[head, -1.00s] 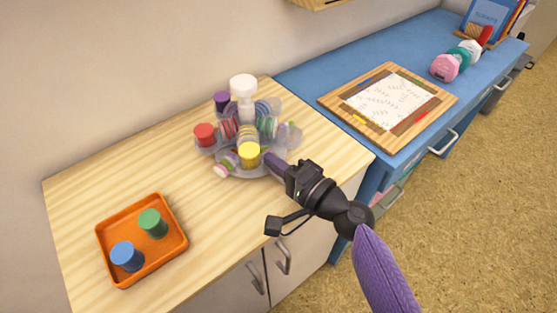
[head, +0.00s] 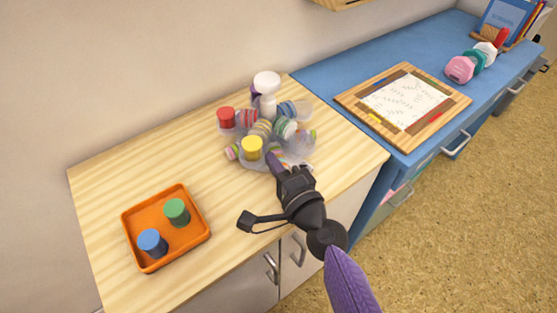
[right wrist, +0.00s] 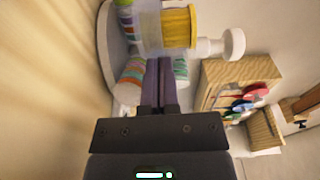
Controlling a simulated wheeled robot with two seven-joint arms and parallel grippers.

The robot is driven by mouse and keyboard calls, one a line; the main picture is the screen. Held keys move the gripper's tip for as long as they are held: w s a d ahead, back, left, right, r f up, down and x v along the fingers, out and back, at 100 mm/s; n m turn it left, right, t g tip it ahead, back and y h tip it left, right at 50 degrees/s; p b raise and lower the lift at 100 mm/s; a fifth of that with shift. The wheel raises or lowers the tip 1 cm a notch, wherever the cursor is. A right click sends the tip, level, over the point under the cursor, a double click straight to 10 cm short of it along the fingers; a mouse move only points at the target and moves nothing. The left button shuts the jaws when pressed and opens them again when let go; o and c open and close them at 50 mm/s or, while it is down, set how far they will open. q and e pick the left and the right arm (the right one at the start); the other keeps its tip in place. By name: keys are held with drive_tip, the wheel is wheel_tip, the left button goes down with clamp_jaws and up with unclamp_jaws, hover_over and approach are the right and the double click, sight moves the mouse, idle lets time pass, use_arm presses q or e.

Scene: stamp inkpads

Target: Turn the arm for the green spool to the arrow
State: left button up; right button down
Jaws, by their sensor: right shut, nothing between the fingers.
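The spool carousel stands at the back of the wooden counter, with a white knob (head: 267,83) on its post and translucent grey arms around it. It carries a red spool (head: 226,116), a yellow spool (head: 252,148), a purple one (head: 256,92) and several striped ones. The green spool (head: 177,211) stands upright in the orange tray. My right gripper (head: 271,156) is shut and empty, its purple fingers at the carousel's front, just right of the yellow spool. In the right wrist view the fingers (right wrist: 158,65) reach below the yellow spool (right wrist: 179,27); contact is unclear. I cannot make out the arrow.
The orange tray (head: 137,253) also holds a blue spool (head: 152,242), at the counter's front left. A blue desk (head: 345,72) adjoins on the right, with a framed board (head: 408,100). Bare wood lies between tray and carousel.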

drive_tip(key=shift+a, duration=0.6)
drive_tip(key=shift+s, duration=0.1)
idle(0.5)
